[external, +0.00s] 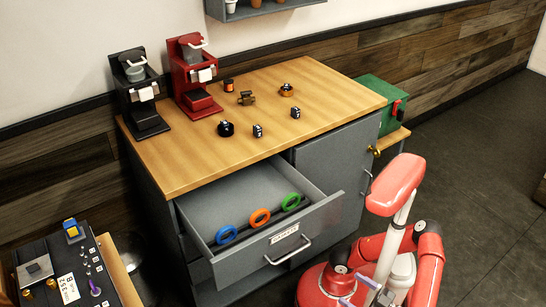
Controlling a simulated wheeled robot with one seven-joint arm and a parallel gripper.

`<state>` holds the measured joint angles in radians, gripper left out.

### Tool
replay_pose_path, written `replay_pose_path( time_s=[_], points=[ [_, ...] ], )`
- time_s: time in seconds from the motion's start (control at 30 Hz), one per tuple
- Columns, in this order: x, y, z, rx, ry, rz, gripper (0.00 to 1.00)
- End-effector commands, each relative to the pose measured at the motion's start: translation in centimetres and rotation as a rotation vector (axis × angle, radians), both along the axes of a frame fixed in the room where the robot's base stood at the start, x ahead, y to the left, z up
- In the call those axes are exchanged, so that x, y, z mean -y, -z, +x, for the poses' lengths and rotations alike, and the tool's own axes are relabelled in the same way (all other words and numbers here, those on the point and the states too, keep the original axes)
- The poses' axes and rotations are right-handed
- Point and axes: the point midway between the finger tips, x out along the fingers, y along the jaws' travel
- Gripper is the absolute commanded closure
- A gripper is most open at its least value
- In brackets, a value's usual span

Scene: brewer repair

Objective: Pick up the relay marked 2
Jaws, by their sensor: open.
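Two small black blocks with white marks stand on the wooden top of the cabinet: one block (257,130) near the middle and one block (295,112) further right. They look like relays, but the marks are too small to read, so I cannot tell which is marked 2. My gripper (359,292) is low at the bottom edge, beside my red base and in front of the cabinet. It looks open and empty, well apart from both blocks.
An open drawer (333,205) with blue, orange and green rings juts out below the cabinet top (200,170). A black brewer (146,120) and a red brewer (190,72) stand at the back left. A round black part (226,129) and brass parts (246,98) lie nearby.

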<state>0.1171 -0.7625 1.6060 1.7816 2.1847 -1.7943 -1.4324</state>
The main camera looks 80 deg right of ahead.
Motion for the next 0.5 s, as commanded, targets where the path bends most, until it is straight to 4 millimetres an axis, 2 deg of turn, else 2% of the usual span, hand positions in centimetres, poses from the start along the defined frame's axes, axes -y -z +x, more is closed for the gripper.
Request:
replay_pose_path(
  time_s=[0.03, 0.2, 0.43, 0.5],
  points=[
    [0.00, 0.00, 0.00, 0.000, 0.000, 0.000, 0.26],
    [0.00, 0.00, 0.00, 0.000, 0.000, 0.000, 0.47],
    [-0.01, -0.04, 0.00, 0.001, -0.001, 0.002, 0.47],
    [-0.17, -0.65, -0.03, 0.017, -0.015, 0.024, 0.47]
  ],
)
